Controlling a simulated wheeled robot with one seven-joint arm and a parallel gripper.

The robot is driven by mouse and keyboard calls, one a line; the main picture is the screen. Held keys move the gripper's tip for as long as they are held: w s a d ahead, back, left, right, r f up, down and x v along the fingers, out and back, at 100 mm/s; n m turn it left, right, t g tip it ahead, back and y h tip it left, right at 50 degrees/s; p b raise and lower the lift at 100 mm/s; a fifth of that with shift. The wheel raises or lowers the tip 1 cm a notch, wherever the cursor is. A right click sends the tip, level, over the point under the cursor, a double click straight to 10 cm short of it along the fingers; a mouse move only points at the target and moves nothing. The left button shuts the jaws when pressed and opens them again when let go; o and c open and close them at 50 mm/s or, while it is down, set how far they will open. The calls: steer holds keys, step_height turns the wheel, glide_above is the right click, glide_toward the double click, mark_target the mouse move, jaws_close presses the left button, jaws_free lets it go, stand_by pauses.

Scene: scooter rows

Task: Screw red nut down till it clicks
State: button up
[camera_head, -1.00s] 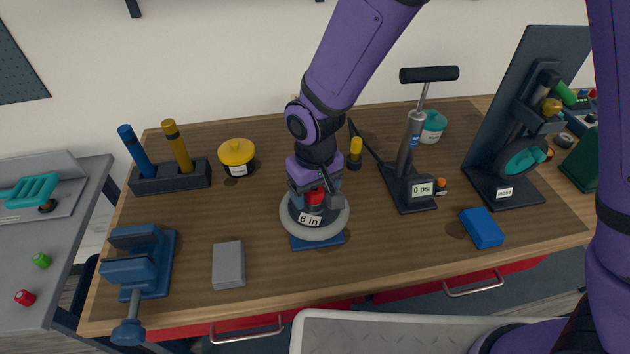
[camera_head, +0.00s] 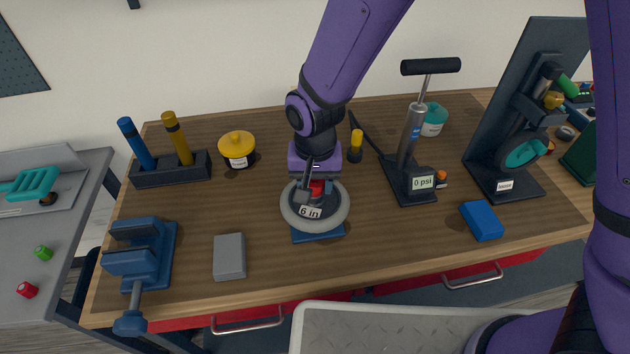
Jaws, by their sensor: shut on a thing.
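A red nut (camera_head: 317,187) sits at the centre of a grey wheel (camera_head: 297,219) labelled "6 in". The wheel lies flat on a blue base (camera_head: 318,237) on the workbench. My gripper (camera_head: 317,190) points down over the wheel's hub, shut on the red nut with a finger on either side of it. The thread under the nut is hidden, so I cannot tell how far down the nut sits. Another red nut-like piece (camera_head: 27,290) lies on the grey side table at the left.
A pump (camera_head: 408,160) reading "0 psi" stands to the right, with a blue block (camera_head: 482,221) in front. A grey block (camera_head: 230,257) and a blue vise (camera_head: 145,263) are at left. A yellow pot (camera_head: 237,147) stands behind. A dark stand (camera_head: 505,150) labelled "loose" is far right.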

steer(key=m, duration=0.7)
steer(key=shift+m, duration=0.3)
steer(key=m, duration=0.4)
steer(key=shift+d, duration=0.1)
steer(key=m, duration=0.4)
steer(key=shift+d+f, duration=0.1)
steer(key=o, duration=1)
steer(key=shift+d, duration=0.1)
steer(key=shift+a+r, duration=0.2)
